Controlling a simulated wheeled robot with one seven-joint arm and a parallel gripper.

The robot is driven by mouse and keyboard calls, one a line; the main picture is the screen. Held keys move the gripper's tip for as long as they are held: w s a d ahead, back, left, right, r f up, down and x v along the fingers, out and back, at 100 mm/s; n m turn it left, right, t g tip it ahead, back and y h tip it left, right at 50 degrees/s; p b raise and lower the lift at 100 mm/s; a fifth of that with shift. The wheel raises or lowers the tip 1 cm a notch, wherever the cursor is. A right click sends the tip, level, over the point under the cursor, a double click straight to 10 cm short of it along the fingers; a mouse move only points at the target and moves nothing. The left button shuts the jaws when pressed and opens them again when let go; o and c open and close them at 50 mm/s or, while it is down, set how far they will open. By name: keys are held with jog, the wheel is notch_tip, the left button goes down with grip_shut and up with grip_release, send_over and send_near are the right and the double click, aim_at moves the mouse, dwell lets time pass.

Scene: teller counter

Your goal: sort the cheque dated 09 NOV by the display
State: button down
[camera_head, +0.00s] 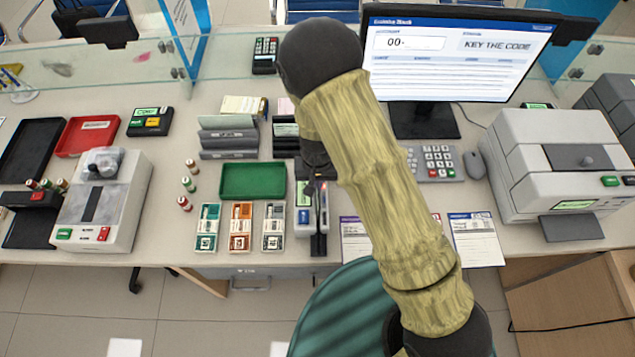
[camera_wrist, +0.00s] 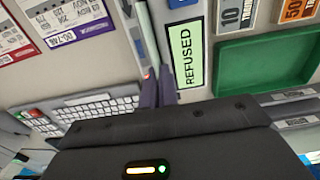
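No cheque with a readable 09 NOV date shows in either view. My gripper (camera_wrist: 158,90) has its two dark fingers close together over the narrow slotted reader (camera_head: 318,220). I see no cheque between the fingers, but a thin edge could be hidden there. The reader's green display (camera_wrist: 187,55) reads REFUSED in the wrist view. The monitor (camera_head: 455,60) shows "00-" and KEY THE CODE. My arm hides part of the counter right of the reader.
A keypad (camera_head: 436,162) and mouse (camera_head: 474,165) lie right of my arm. Printed sheets, including a blue-headed one (camera_head: 474,238), lie near the front edge. A green tray (camera_head: 252,181) and a grey rack (camera_head: 228,140) stand left. A large grey machine (camera_head: 560,160) is at right.

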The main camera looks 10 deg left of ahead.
notch_tip(320, 180, up, 11)
jog(key=p, duration=0.9)
dwell(1.4)
dwell(0.4)
jog(key=w+d+f+m+b, duration=0.1)
jog(key=w+d+f, duration=0.1)
jog(key=d, duration=0.6)
jog(key=w+d+f+b, duration=0.1)
jog(key=w+d+f, duration=0.2)
jog(key=d, duration=0.6)
jog(key=w+d+f+m+b, duration=0.1)
jog(key=w+d+f+b, duration=0.1)
jog(key=d, duration=0.6)
jog(key=shift+w+d+f+m, duration=0.2)
jog(key=shift+w+f+m, duration=0.1)
jog(key=shift+w+f, duration=0.35)
